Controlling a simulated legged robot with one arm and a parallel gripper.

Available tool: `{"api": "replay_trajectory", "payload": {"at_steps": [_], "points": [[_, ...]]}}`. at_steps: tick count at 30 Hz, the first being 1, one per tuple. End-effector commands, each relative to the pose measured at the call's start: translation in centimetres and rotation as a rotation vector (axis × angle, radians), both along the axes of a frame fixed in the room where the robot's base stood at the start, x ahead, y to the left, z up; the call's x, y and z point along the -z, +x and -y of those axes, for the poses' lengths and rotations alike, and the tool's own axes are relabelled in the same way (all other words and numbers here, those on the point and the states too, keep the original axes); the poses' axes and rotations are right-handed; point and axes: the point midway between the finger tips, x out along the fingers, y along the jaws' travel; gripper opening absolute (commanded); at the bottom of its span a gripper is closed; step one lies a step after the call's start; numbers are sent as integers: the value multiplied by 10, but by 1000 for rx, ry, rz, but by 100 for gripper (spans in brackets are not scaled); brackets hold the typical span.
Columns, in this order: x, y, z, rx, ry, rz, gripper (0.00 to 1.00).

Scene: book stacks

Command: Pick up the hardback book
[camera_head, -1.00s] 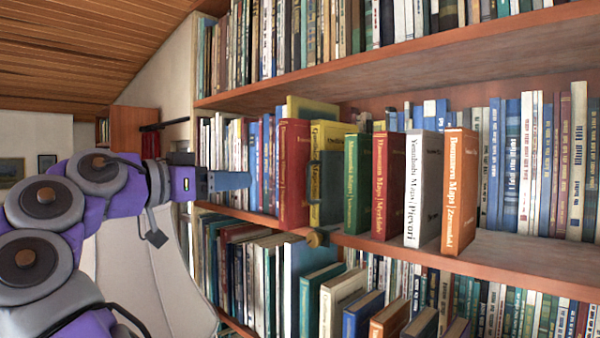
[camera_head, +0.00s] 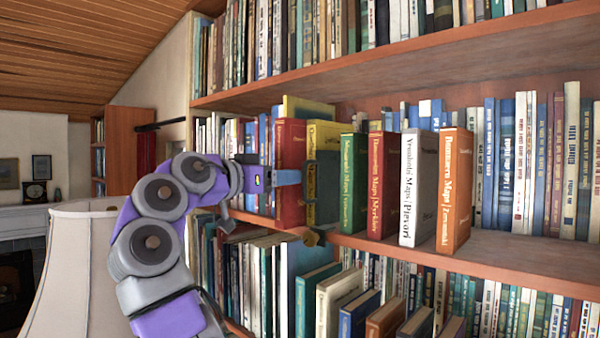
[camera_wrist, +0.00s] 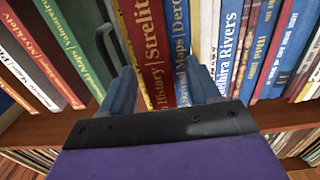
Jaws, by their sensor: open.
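Several hardback books stand upright on the middle shelf, and I cannot tell which one the task names. In the head view a red book (camera_head: 291,160) stands at the left of the row, beside a yellow one (camera_head: 325,150). My gripper (camera_head: 290,178) is in front of the red book, its far side hidden. In the wrist view my open gripper (camera_wrist: 164,75) has one finger on each side of the red book (camera_wrist: 146,45) and a blue book (camera_wrist: 180,45). Nothing is held. I cannot tell whether the fingers touch the spines.
A dark handle-like piece (camera_head: 312,170) stands out before the yellow book, close to my gripper. Green (camera_head: 353,185), dark red (camera_head: 384,185), white (camera_head: 418,185) and orange (camera_head: 453,190) books follow to the right. A lampshade (camera_head: 75,265) stands at left. The shelf front at right is bare.

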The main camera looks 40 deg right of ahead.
Motion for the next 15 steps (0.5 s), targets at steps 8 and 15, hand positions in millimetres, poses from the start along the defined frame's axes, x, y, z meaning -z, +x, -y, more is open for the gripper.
{"api": "replay_trajectory", "payload": {"at_steps": [8,15], "points": [[0,3,31,0,-1,-2,62],[0,3,28,1,-1,-1,54]]}}
